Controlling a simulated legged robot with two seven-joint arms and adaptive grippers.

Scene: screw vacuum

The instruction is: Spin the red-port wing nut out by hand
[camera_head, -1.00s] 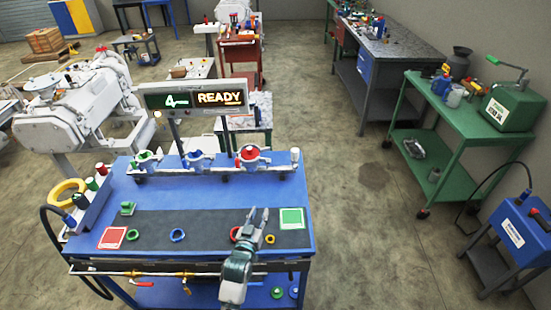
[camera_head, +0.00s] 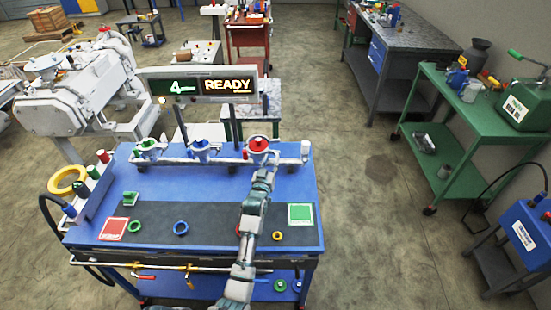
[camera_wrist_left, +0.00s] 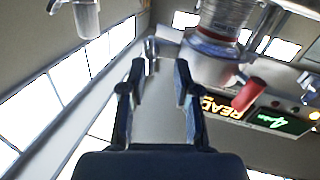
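The red port (camera_head: 258,146), a grey fitting with a red top, stands at the right of the back rail. My left gripper (camera_head: 266,172) is just in front of and below it in the head view. In the left wrist view the gripper (camera_wrist_left: 158,78) is open, with a clear gap between its fingers. A metal port body (camera_wrist_left: 218,50) is close beyond the right finger, with a red piece (camera_wrist_left: 249,95) sticking out from its clamp. I cannot tell whether this is the wing nut. A small silver post (camera_wrist_left: 151,55) shows between the fingertips, apparently farther off. No right gripper shows.
The blue port (camera_head: 201,148) and green port (camera_head: 148,147) stand left on the same rail. The READY sign (camera_head: 228,85) is behind. A green square (camera_head: 301,214), a red square (camera_head: 114,229), a blue ring (camera_head: 181,228) and a yellow ring (camera_head: 277,236) lie on the bench.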

